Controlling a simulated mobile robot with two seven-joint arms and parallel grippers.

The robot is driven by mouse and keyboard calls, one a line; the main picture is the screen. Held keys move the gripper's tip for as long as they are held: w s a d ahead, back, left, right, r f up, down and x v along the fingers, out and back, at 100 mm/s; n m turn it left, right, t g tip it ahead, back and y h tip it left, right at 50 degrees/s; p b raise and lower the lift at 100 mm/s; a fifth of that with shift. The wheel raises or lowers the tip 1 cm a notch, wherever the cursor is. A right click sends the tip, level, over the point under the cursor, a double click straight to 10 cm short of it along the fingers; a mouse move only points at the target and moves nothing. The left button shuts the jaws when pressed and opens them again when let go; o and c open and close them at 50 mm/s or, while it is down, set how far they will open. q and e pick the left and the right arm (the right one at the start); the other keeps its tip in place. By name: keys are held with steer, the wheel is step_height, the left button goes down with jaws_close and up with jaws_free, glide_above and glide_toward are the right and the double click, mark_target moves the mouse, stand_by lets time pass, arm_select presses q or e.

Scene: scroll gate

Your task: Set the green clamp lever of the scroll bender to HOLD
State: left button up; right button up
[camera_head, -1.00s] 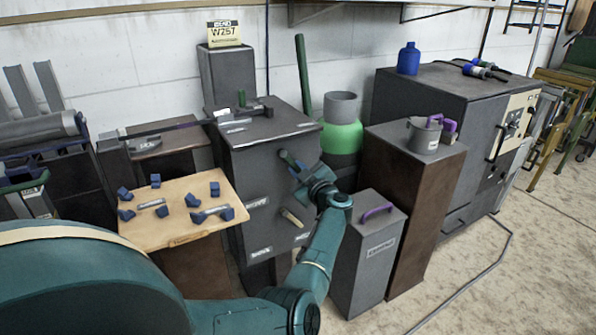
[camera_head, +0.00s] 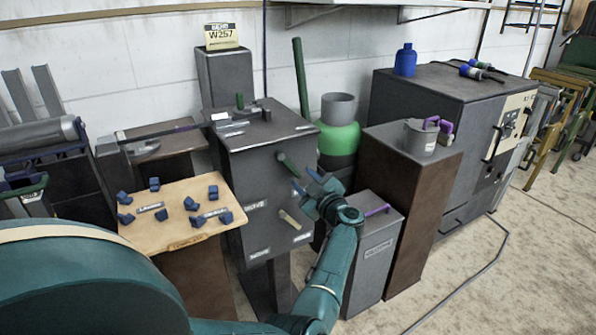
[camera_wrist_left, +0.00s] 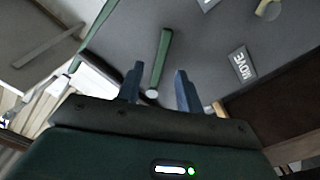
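The scroll bender (camera_head: 245,170) is a dark grey cabinet with tools on top. Its green lever (camera_head: 288,164) is on the front face, slanting down to the right. In the left wrist view the green lever (camera_wrist_left: 162,58) extends between the two blue fingers, its pale round end near them. My left gripper (camera_head: 308,186) is at the lower right of the lever; its fingers (camera_wrist_left: 159,88) are apart, with gaps on both sides of the lever. A plate reading MOVE (camera_wrist_left: 241,63) shows to the right; I cannot read HOLD. My right gripper is not in view.
A tan-capped handle (camera_head: 290,219) sits lower on the same face. A wooden board (camera_head: 175,232) with several blue-ended pieces is at left. A grey box with a purple handle (camera_head: 370,250) and a brown pedestal (camera_head: 425,200) stand close on the right. Open floor lies beyond.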

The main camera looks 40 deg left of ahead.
arm_select(q)
steer(key=p+v, duration=0.1)
steer(key=v, duration=0.7)
steer(key=shift+d, duration=0.2)
